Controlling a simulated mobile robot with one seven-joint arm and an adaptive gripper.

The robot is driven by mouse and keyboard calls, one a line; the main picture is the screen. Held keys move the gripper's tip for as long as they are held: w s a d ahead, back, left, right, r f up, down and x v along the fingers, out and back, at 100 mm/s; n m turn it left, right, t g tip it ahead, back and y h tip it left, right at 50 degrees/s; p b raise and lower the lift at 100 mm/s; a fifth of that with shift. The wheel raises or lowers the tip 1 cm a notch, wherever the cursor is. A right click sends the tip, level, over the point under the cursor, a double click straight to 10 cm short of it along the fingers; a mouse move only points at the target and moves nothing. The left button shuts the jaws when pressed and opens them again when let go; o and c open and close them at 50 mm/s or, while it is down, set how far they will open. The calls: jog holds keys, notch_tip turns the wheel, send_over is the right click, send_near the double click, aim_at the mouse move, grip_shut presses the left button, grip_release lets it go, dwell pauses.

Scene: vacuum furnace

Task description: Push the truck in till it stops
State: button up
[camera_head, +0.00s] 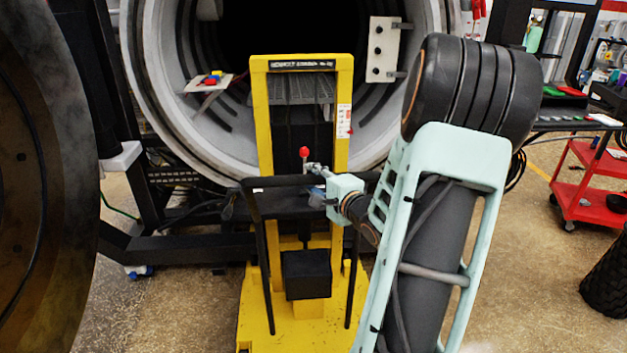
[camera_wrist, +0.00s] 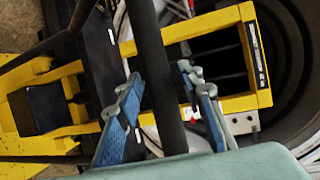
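The truck is a yellow lift truck (camera_head: 258,120) with a tall mast, a black handle frame and a low yellow base. It stands upright in front of the round furnace opening (camera_head: 372,165). It also shows in the wrist view, its yellow mast frame (camera_wrist: 215,22) lying sideways. My gripper (camera_head: 318,180) is at the top bar of the black handle frame (camera_head: 258,215). In the wrist view my gripper's blue-grey fingers (camera_wrist: 160,85) stand apart, one on each side of the black bar (camera_wrist: 150,45). Gaps show between bar and fingers. The truck's front is hidden behind the mast.
A large dark round door (camera_head: 40,190) fills the left edge. A small shelf with coloured blocks (camera_head: 208,82) and a white panel with black knobs (camera_head: 382,48) sit at the opening. A red cart (camera_head: 590,185) stands at the right.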

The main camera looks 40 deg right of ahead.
grip_shut()
jog(key=shift+w+d+r+p, duration=0.15)
jog(key=shift+w+d+p, duration=0.25)
jog(key=shift+w, duration=0.2)
jog(key=shift+w+d+r+p, duration=0.1)
jog(key=shift+w+d+p, duration=0.2)
jog(key=shift+w+p, duration=0.2)
jog(key=shift+c, duration=0.5)
grip_release()
jog(key=o, duration=0.4)
jog(key=shift+w+f, duration=0.15)
jog(key=shift+c, duration=0.2)
